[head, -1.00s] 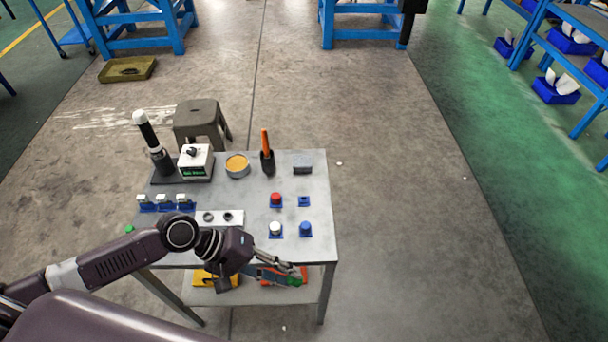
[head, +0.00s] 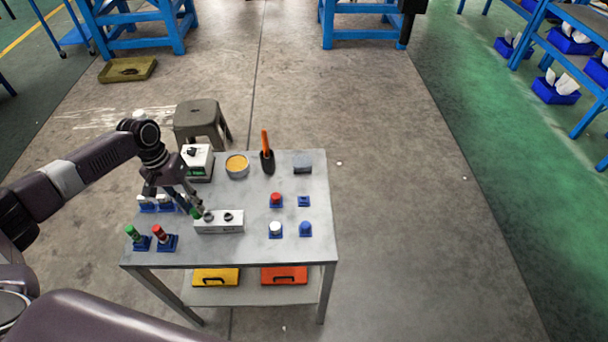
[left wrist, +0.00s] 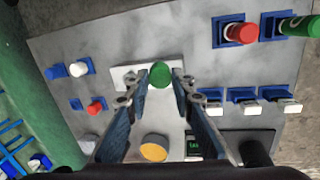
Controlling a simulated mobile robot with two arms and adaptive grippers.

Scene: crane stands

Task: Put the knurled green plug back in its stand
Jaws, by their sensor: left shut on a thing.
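My left gripper (head: 197,212) is shut on the green plug (left wrist: 160,74), whose round green end shows between the fingertips in the left wrist view. In the head view the plug is mostly hidden at the fingertips, beside the left end of a pale block with two dark rings (head: 232,226). I cannot tell whether it touches the block. A blue stand (head: 304,201) at the right of the table shows no coloured plug on it. Blue stands nearby hold a red plug (head: 276,199), a white plug (head: 275,228) and a blue plug (head: 305,227). My right gripper is not in view.
Taller green (head: 132,231) and red (head: 159,233) cylinders stand in blue holders at the front left. White-topped blue holders (left wrist: 245,95) are close to my gripper. A round orange-topped tin (head: 237,165) and an orange-handled tool (head: 265,145) stand behind. The table's front right is clear.

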